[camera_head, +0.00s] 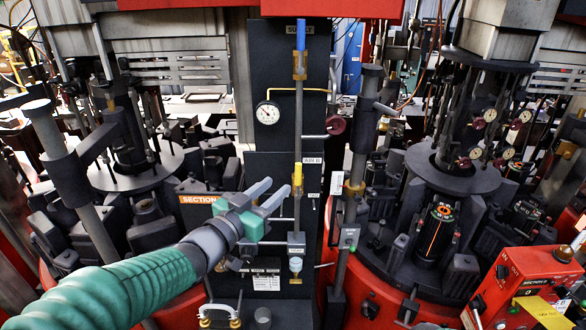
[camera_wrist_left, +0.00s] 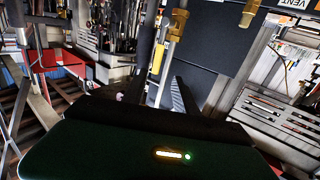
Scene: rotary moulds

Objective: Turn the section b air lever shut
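The section B air lever (camera_head: 297,174) is a small yellow handle on the vertical grey pipe, beside the "AIR B" label. It points upright, in line with the pipe. In the left wrist view the yellow lever (camera_wrist_left: 158,58) shows beyond my fingers, below a brass fitting. My left gripper (camera_head: 276,190) is just left of the lever in the head view, its two grey fingers spread with nothing between them. The left wrist view also shows the fingers of my left gripper (camera_wrist_left: 170,92) apart. Whether a finger touches the lever cannot be told. My right gripper is out of view.
A blue-handled supply lever (camera_head: 301,36) is higher on the same pipe. A pressure gauge (camera_head: 267,112) and a dark red handwheel (camera_head: 336,124) flank the pipe. Mould machines stand on both sides. A red control box (camera_head: 525,285) is at lower right.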

